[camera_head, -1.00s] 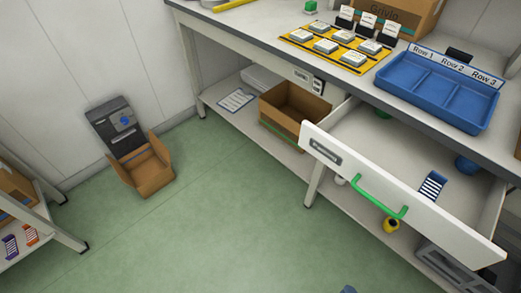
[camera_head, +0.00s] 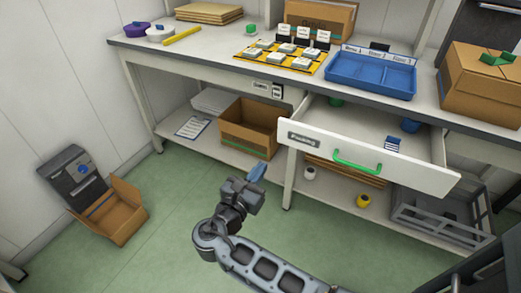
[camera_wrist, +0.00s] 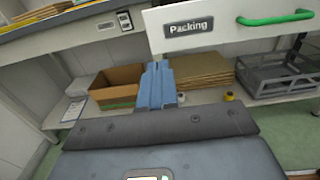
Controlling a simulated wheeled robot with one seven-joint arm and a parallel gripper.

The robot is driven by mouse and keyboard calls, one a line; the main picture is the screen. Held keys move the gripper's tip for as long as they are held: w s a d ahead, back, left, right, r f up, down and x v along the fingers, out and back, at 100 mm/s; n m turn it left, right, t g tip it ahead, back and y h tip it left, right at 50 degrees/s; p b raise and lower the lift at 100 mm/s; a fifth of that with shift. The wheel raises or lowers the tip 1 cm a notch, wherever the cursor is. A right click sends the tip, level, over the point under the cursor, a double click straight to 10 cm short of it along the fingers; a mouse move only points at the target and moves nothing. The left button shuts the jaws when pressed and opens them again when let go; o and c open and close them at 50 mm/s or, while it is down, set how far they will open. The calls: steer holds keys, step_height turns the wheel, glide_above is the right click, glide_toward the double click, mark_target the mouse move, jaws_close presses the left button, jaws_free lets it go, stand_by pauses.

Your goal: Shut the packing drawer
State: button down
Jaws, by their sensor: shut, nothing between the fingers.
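The white packing drawer (camera_head: 392,160) is pulled out from under the bench at the right of the head view. Its front carries a "Packing" label and a green handle (camera_head: 357,165). In the wrist view the drawer front (camera_wrist: 215,34) is at the upper right, with the green handle (camera_wrist: 277,18) near the top edge. My gripper (camera_head: 257,172) is shut and empty, in front of and to the left of the drawer, apart from it. Its blue fingers (camera_wrist: 157,84) show together in the wrist view. A blue-and-white striped item (camera_head: 393,143) and a blue round item (camera_head: 410,125) lie inside the drawer.
An open cardboard box (camera_head: 249,128) and a grey crate (camera_head: 440,215) stand on the lower shelf. A blue tray (camera_head: 372,75) and a yellow mat with white blocks (camera_head: 282,57) are on the bench.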

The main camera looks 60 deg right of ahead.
mark_target(285, 134)
steer(key=d, duration=0.9)
steer(key=w+d, duration=0.1)
steer(key=d, duration=0.3)
steer(key=shift+d, duration=0.4)
steer(key=shift+w+d, duration=0.1)
steer(key=shift+d, duration=0.55)
steer(key=d+b, duration=0.1)
steer(key=d, duration=0.5)
steer(key=w+d+b, duration=0.1)
steer(key=d, duration=0.6)
steer(key=d+b, duration=0.1)
steer(key=d, duration=0.5)
steer(key=shift+w+d+f, duration=0.1)
steer(key=shift+w+d, duration=0.15)
steer(key=shift+d+r, duration=0.25)
steer(key=shift+d, duration=0.15)
